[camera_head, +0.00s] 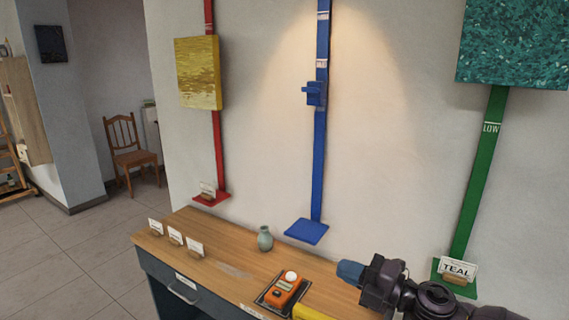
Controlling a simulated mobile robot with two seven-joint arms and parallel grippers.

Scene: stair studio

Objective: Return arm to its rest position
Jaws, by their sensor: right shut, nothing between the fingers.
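My right arm comes in from the lower right. Its gripper (349,271) has blue fingertips that point left, in front of the wall beyond the table's right part. The fingers look shut, with nothing seen between them. The arm appears above the right part of the wooden table (225,268), and hides some of it. My left gripper is not in view.
An orange device (282,291) on a dark tray and a small vase (265,239) stand left of my gripper. Several white cards (176,236) stand at the table's left. Red, blue (320,150) and green (478,180) rails line the wall. A TEAL card (457,268) stands right.

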